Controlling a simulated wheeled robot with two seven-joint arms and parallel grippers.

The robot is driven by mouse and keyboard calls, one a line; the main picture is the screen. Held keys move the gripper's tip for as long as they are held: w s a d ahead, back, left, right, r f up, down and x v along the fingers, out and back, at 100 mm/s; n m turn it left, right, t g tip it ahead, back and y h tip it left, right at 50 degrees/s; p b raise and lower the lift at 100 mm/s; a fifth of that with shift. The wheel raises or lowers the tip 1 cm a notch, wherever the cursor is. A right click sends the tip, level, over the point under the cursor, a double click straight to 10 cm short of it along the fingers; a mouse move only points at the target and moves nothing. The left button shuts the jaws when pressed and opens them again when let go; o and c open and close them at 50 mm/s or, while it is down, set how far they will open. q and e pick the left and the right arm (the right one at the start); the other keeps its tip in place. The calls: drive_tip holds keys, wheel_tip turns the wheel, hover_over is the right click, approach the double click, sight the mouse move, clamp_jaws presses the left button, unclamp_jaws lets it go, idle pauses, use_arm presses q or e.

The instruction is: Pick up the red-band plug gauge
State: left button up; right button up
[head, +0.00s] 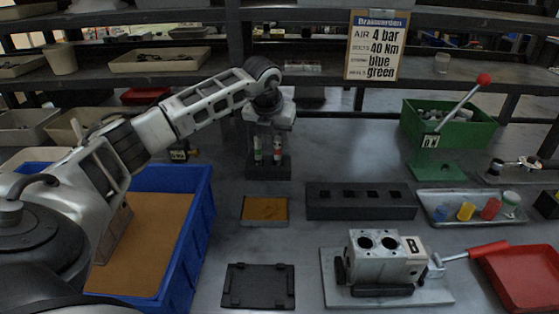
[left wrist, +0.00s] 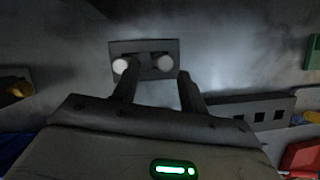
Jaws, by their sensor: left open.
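Two plug gauges stand upright in a dark stand (head: 268,168) below my left gripper (head: 268,128) in the head view. My right gripper is out of view.
A blue bin (head: 205,215) stands at left. A small orange-topped tray (head: 265,209), a dark slotted block (head: 360,202) and a black plate (head: 258,287) lie in front. A valve block (head: 385,258) sits at front right, and a green lever press (head: 437,170) stands behind it.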

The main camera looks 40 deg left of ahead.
sight(278, 155)
use_arm(q)
drive_tip(key=b+x, duration=0.2)
drive_tip(key=x, duration=0.1)
drive_tip(key=b+x, duration=0.1)
drive_tip(key=x, duration=0.1)
drive_tip(key=shift+w+d+r, duration=0.1)
drive_tip(key=shift+w, duration=0.15)
drive_tip(key=shift+r, duration=0.2)
clamp_jaws()
